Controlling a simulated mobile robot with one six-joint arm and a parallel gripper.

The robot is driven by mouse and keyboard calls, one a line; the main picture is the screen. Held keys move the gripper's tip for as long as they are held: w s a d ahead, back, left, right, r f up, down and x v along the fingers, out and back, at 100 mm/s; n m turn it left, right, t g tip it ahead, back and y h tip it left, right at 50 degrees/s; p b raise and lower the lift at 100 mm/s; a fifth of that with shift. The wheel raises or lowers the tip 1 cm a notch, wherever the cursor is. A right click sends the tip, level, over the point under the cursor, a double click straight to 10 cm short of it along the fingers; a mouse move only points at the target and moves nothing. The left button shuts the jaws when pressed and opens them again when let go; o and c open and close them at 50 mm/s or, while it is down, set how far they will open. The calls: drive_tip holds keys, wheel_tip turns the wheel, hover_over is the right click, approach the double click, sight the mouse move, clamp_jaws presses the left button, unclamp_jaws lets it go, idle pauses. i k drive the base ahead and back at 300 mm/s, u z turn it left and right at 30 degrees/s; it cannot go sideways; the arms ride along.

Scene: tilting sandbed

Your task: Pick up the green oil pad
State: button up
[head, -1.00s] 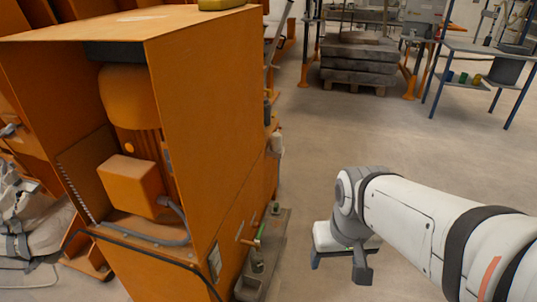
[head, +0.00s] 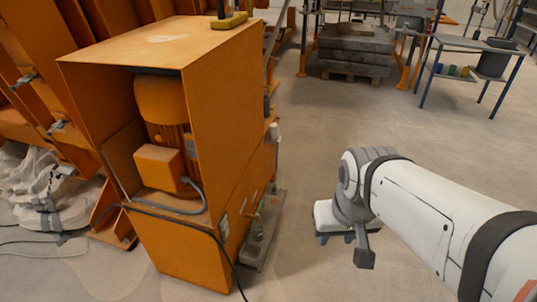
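I cannot make out a green oil pad in this view. A small green part (head: 262,204) shows low on the right side of the orange machine, too small to identify. My gripper (head: 338,240) hangs over bare floor at the end of my white arm, to the right of the machine. It points down and away, and its wrist hides much of it. I see no object in it, and the gap between its fingers is not clear.
The orange machine housing (head: 225,110) with a motor inside stands at centre left. A grey tray (head: 252,252) sits at its right foot. White sacks (head: 50,195) lie at left. A blue-legged table (head: 470,44) stands behind at right. The middle floor is open.

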sight(274, 190)
drive_tip(key=u, duration=0.05)
drive_tip(key=k, duration=0.55)
drive_tip(key=z, duration=0.8)
drive_tip(key=i, duration=2.85)
drive_tip(key=u, duration=0.85)
drive_tip(key=k, duration=0.85)
drive_tip(key=u, duration=0.15)
drive_tip(key=i, duration=1.2)
